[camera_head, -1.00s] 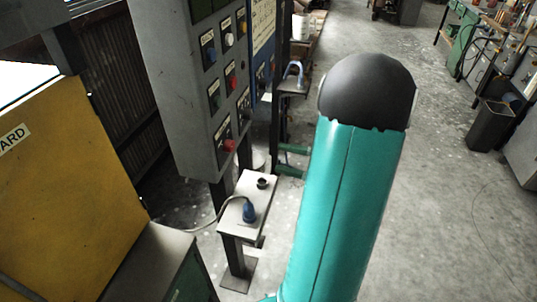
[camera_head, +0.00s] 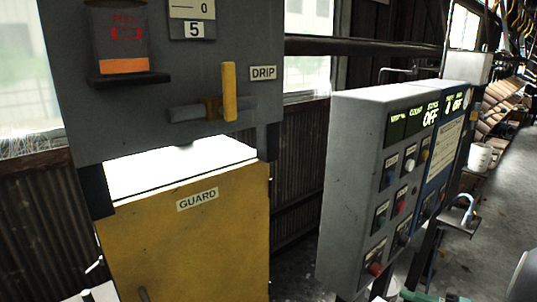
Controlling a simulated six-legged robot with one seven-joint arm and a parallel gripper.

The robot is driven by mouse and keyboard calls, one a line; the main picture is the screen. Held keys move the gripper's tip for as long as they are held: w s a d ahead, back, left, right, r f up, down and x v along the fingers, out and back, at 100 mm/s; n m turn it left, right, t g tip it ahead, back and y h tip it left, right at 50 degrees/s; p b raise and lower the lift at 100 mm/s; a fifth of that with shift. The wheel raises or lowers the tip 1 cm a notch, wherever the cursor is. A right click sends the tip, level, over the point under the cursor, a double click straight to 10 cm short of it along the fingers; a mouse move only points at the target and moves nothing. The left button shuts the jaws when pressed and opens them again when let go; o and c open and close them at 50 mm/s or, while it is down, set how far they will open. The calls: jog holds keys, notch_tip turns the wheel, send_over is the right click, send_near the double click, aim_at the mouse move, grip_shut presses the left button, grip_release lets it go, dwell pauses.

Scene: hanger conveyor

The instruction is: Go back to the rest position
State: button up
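My gripper is not in view, so its fingers and anything in them cannot be seen. A pale rounded piece with a teal edge shows at the bottom right corner and looks like part of my arm. The yellow guard panel (camera_head: 190,245) stands at the lower left, with a bright opening above it. Above that is a grey housing (camera_head: 70,100) with a yellow valve lever (camera_head: 229,92) by the DRIP label. The lever stands upright across a grey pipe.
A grey control box (camera_head: 350,150) with buttons and green displays, two reading OFF, stands right of centre. A small shelf with a blue-and-white hooked item (camera_head: 468,208) is beyond it. A white bucket (camera_head: 480,157) stands farther back. Open floor (camera_head: 505,200) runs along the right.

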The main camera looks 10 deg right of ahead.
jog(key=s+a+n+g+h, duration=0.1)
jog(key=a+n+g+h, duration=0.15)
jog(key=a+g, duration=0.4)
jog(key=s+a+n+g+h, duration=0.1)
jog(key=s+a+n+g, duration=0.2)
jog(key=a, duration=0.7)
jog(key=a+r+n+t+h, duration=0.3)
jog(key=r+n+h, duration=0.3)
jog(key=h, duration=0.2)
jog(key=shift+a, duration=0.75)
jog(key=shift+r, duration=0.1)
